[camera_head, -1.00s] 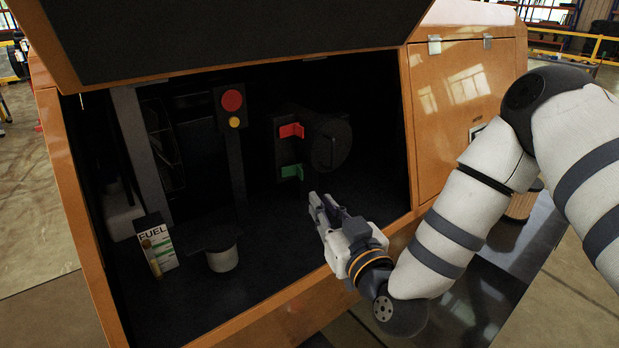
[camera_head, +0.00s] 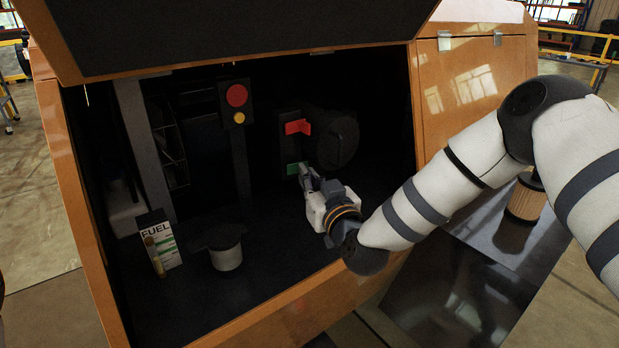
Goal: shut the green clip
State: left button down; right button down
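The green clip (camera_head: 293,169) is on the dark block inside the orange housing, below the red clip (camera_head: 297,127). Part of the green clip is hidden behind my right gripper's fingers. My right gripper (camera_head: 308,177) reaches into the housing, with its fingertips at or just in front of the green clip. The fingers are small and dark here, so I cannot tell how far apart they are or whether they touch the clip. My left gripper is not in view.
The orange housing (camera_head: 290,318) has a raised dark lid (camera_head: 240,35) above the opening. Inside are a red and yellow button panel (camera_head: 237,104), a round dark part (camera_head: 337,140), a FUEL box (camera_head: 160,243) and a white cylinder (camera_head: 226,257). A filter-like cylinder (camera_head: 526,200) stands outside at right.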

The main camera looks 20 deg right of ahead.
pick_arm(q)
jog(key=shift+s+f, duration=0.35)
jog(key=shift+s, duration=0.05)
pick_arm(e)
jog(key=n+y, duration=0.2)
jog(key=y, duration=0.1)
jog(key=w+n+g+y, duration=0.1)
jog(key=shift+d+y, duration=0.4)
jog(key=c, duration=2.1)
grip_release()
jog(key=shift+w, duration=0.1)
pick_arm(q)
jog(key=shift+b, duration=0.3)
pick_arm(e)
jog(key=v, duration=1.2)
jog(key=shift+r, duration=0.1)
